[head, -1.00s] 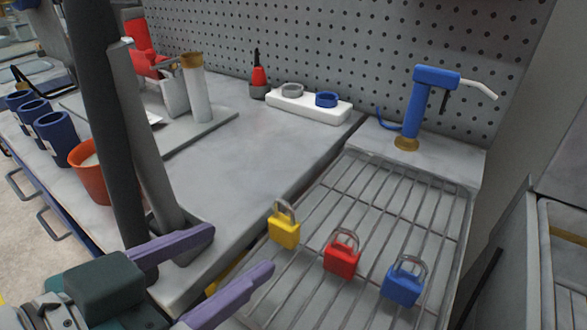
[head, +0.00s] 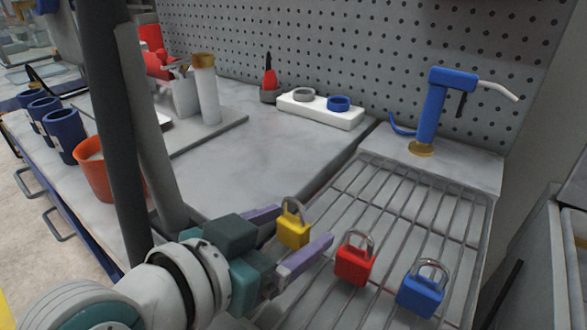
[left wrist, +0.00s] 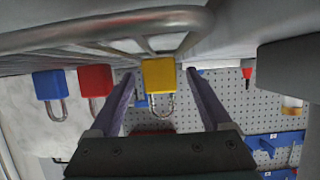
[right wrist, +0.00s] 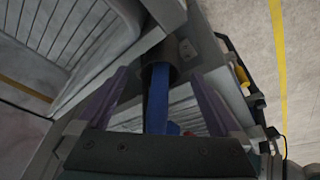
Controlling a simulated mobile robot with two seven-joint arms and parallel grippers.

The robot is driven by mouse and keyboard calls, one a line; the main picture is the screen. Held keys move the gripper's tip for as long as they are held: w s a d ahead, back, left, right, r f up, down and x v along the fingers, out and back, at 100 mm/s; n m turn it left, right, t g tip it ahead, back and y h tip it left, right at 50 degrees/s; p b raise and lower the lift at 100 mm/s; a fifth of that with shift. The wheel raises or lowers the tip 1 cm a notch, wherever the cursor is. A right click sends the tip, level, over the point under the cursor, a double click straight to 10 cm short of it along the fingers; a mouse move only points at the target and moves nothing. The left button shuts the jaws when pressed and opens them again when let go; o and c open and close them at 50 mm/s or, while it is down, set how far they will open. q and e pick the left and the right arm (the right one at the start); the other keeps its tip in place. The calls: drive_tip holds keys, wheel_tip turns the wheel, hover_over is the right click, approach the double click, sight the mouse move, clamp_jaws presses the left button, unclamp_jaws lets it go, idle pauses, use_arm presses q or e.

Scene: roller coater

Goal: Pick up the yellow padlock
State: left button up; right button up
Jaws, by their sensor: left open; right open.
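The yellow padlock (head: 293,233) stands with its shackle up at the left edge of the wire rack (head: 400,207). My left gripper (head: 292,234) is open, with one purple finger on each side of the padlock in the head view. In the left wrist view the yellow padlock (left wrist: 158,75) appears between the two finger tips, and I see no clear contact. The red padlock (head: 354,260) and blue padlock (head: 421,289) stand to its right on the rack. My right gripper (right wrist: 158,80) is open and shows only in its wrist view, away from the padlocks.
A blue tap-like tool (head: 432,110) stands behind the rack. A white block with two rings (head: 320,110) lies by the pegboard (head: 340,50). An orange cup (head: 95,175) and several blue cups stand at the left. The grey worktop (head: 250,150) between is clear.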

use_arm(q)
clamp_jaws()
idle(0.6)
